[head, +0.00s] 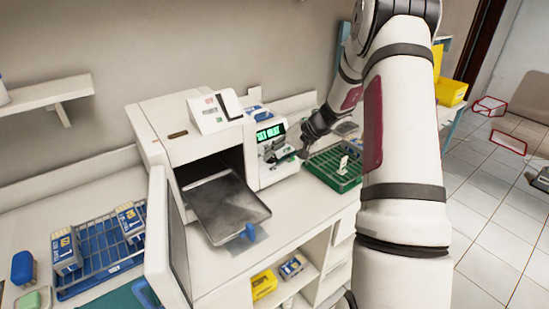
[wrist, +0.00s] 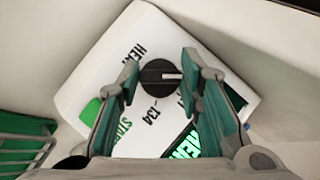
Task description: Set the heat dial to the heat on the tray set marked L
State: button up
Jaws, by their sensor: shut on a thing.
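The heat dial (wrist: 158,78) is a round black knob with a white pointer mark, on a white panel (wrist: 110,60). In the wrist view the mark points to the right. My gripper (wrist: 160,74) has one finger on each side of the dial and is shut on it. The panel prints read "HEA", "134" and "START", partly covered by my fingers. In the head view my gripper (head: 284,153) is at the machine's control panel, below the green display (head: 270,132), and the dial is hidden. No mark L is readable.
The white machine (head: 190,115) has its door (head: 161,240) open and a dark tray (head: 228,208) sticking out. A green rack (head: 325,178) stands right of the panel. A blue rack (head: 100,265) with boxes is at the left.

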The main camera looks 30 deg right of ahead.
jog(key=m+t+y+b, duration=0.1)
jog(key=m, duration=0.2)
jog(key=shift+d+f+m+t+y+b, duration=0.2)
jog(key=shift+m+t+y+b, duration=0.1)
jog(key=shift+t+y+b, duration=0.1)
jog(key=shift+a+m+t+y+b, duration=0.1)
jog(key=shift+m+t+y+b, duration=0.45)
jog(key=shift+m, duration=0.85)
jog(key=shift+s+t, duration=0.1)
jog(key=shift+t, duration=0.25)
jog(key=o, duration=1.2)
jog(key=shift+c, duration=0.2)
jog(key=v, duration=1.2)
jog(key=shift+r, duration=0.15)
